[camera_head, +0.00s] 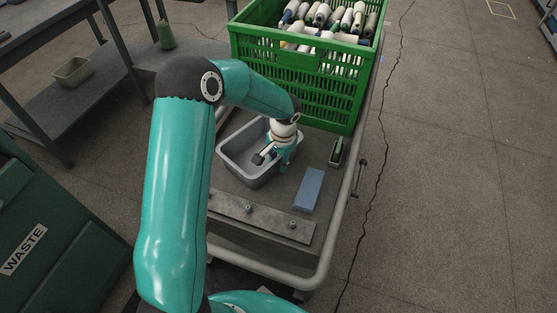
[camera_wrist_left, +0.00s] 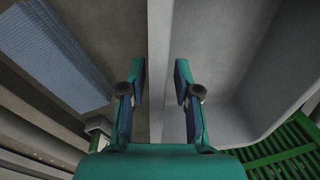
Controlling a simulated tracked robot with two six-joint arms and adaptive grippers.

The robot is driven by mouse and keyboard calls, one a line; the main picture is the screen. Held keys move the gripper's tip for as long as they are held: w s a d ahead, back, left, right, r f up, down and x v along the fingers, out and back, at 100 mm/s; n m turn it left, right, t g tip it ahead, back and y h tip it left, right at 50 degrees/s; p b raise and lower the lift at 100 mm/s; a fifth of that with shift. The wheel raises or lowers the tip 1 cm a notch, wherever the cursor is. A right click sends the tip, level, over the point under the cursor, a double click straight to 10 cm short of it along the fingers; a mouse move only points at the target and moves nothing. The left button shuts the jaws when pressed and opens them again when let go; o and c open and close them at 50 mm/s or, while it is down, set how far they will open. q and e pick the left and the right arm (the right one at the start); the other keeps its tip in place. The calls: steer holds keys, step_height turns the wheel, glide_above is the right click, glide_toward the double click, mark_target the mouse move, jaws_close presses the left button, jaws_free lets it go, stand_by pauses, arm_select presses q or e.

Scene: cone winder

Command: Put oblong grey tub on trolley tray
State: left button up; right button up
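The oblong grey tub (camera_head: 237,163) sits upright and empty on the grey trolley tray (camera_head: 270,198), in front of the green crate. My left gripper (camera_head: 280,160) is at the tub's right-hand wall in the head view, pointing down and partly covering the tub. In the left wrist view the gripper (camera_wrist_left: 160,85) is open. The tub's wall (camera_wrist_left: 158,50) runs between its two fingers, with a visible gap on each side. The tub's inside lies right of the wall and the tray (camera_wrist_left: 118,45) left of it. My right gripper is not in view.
A green crate (camera_head: 300,75) of yarn cones fills the back of the trolley. A blue block (camera_head: 309,189) and a small dark holder (camera_head: 337,152) lie right of the tub. A bar with knobs (camera_head: 260,217) crosses the front. A green waste bin (camera_head: 60,240) stands left.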

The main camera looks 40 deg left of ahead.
arm_select(q)
step_height(320, 180, up, 12)
steer(key=d+p, duration=0.1)
steer(key=shift+d, duration=0.15)
stand_by(0.6)
